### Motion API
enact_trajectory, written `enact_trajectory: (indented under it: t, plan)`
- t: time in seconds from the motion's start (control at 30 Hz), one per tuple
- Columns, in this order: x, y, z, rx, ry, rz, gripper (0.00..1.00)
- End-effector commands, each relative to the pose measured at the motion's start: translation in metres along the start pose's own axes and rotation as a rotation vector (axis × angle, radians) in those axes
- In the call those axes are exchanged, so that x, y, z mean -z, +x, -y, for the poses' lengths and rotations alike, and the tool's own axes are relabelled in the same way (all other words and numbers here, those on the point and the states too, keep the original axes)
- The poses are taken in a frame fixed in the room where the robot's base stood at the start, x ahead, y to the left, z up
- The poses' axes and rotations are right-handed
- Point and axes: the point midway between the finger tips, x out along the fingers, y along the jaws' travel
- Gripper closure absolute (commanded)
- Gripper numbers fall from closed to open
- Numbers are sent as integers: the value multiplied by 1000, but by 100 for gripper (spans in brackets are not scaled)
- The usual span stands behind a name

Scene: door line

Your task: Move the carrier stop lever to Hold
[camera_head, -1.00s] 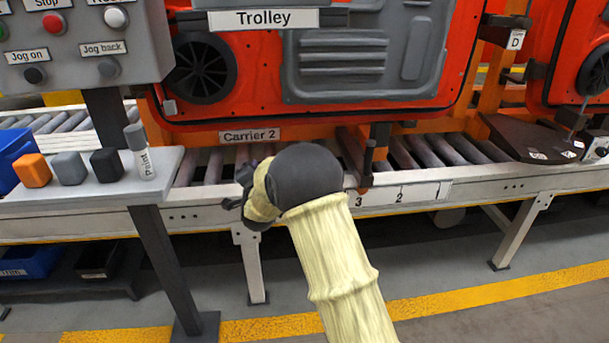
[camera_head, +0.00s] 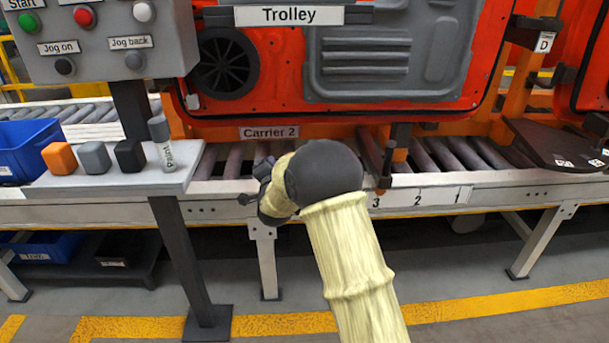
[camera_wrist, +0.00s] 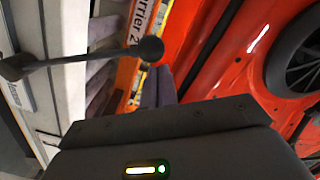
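A dark lever with a round black ball knob (camera_wrist: 150,49) crosses the upper left of the wrist view. Its rod runs left to a dark pivot by the pale conveyor rail, near a partly readable label (camera_wrist: 18,92). I take it to be the carrier stop lever. My gripper (camera_head: 266,190) is by the conveyor's front rail, below the Carrier 2 plate, mostly hidden by my own arm in the head view. In the wrist view its dark body fills the bottom, with the knob apart from it. The fingertips do not show clearly. A small dark knob (camera_head: 243,199) shows just left of my gripper.
A grey shelf (camera_head: 60,184) at left holds small blocks and a paint marker (camera_head: 161,140). The button panel (camera_head: 100,40) is above it. The floor in front is open.

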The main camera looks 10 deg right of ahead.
Motion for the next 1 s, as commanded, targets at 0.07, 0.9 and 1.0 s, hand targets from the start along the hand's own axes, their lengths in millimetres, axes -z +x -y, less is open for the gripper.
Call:
enact_trajectory:
  t: [0.07,0.9,1.0]
  plan:
    - [14,-2,2,1,3,-7,100]
    - [30,-105,5,5,2,-11,100]
    - [31,-106,5,4,2,-12,100]
